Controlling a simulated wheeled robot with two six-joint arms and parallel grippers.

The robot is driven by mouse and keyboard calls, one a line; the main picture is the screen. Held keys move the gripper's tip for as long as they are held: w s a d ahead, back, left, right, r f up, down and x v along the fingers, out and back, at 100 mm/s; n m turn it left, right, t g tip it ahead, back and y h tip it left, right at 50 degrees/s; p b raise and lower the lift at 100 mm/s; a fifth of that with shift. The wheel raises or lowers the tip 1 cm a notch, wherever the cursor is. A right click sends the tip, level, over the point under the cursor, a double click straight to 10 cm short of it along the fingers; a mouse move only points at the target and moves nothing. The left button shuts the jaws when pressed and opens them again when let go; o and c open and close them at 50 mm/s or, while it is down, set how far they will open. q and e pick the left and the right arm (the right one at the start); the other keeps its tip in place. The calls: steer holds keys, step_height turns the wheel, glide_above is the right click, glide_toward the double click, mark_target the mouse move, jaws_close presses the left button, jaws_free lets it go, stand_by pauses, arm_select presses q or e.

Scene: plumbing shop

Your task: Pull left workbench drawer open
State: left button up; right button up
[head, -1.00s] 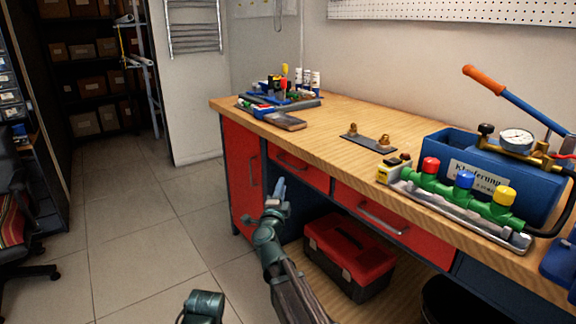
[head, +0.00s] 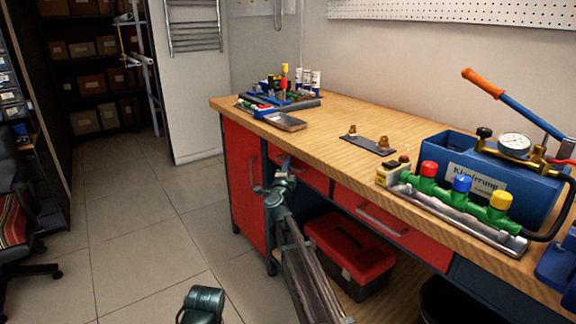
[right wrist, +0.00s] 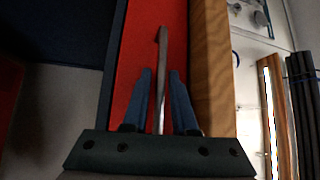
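The left workbench drawer (head: 316,179) has a red front and sits under the wooden top, behind my right gripper in the head view. It looks closed. My right gripper (head: 284,166) is at the drawer front, over its handle. In the right wrist view, the bar handle (right wrist: 161,60) runs between the two blue fingers of my right gripper (right wrist: 160,78), with a gap on both sides. The fingers are open and point at the red drawer front (right wrist: 133,45). In the head view my gripper mostly hides the handle. My left gripper is out of view.
The workbench top (head: 330,120) overhangs just above the drawer. A red cabinet door (head: 241,175) is to the left, another red drawer (head: 400,232) to the right. A red toolbox (head: 350,250) stands on the lower shelf.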

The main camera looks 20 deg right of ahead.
jaws_close()
stand_by(1.5)
